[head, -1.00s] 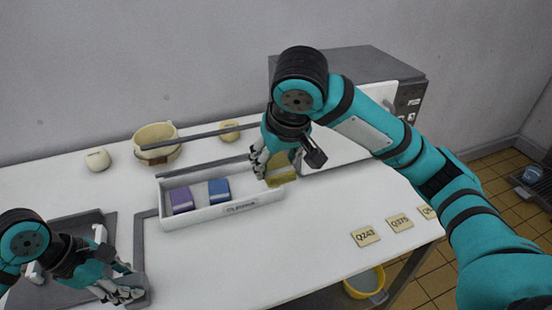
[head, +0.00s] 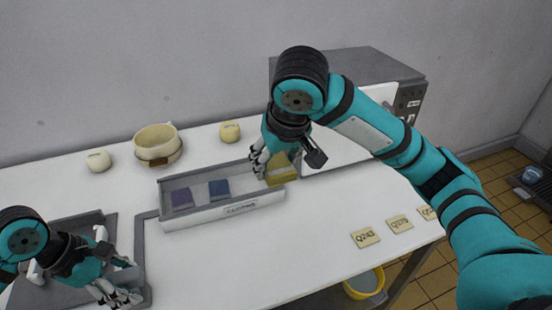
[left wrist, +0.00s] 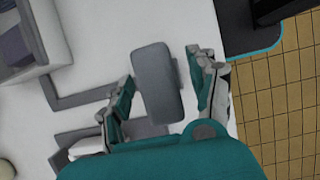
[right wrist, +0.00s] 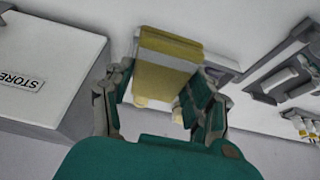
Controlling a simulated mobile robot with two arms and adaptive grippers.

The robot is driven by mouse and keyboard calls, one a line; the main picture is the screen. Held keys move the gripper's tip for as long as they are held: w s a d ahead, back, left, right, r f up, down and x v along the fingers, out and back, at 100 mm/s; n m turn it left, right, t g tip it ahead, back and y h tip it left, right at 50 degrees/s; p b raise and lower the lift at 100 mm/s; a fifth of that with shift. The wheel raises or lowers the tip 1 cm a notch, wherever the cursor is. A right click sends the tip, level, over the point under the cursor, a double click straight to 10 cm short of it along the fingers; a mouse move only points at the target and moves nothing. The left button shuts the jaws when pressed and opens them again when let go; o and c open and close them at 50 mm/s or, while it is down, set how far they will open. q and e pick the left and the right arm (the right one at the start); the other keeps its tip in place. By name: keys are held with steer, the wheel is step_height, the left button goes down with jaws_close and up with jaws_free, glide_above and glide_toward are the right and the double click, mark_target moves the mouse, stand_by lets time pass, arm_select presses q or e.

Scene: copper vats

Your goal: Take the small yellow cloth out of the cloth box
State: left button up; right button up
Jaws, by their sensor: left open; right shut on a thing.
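The cloth box (head: 240,211) is a long white open tray with a grey rim on the counter. A purple cloth (head: 182,201) and a blue cloth (head: 219,189) lie in its left and middle part. My right gripper (head: 272,165) is at the box's right end, shut on the yellow cloth (head: 283,172). The cloth also shows between the fingers in the right wrist view (right wrist: 166,70). I cannot tell whether it is clear of the box floor. My left gripper (left wrist: 165,95) is open at the counter's front left, its fingers on either side of a grey block (left wrist: 157,82).
A cream bowl (head: 157,144) and two small yellowish pots (head: 98,161) (head: 230,132) stand behind the box. A grey-topped cabinet (head: 350,70) stands back right. Several label cards (head: 365,237) lie at the right edge. A yellow bucket (head: 364,284) is below. The counter before the box is clear.

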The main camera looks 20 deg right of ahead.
arm_select(q)
steer(key=shift+r, duration=0.15)
steer(key=v, duration=1.1)
steer(key=shift+a+r, duration=0.25)
steer(key=shift+r, duration=0.05)
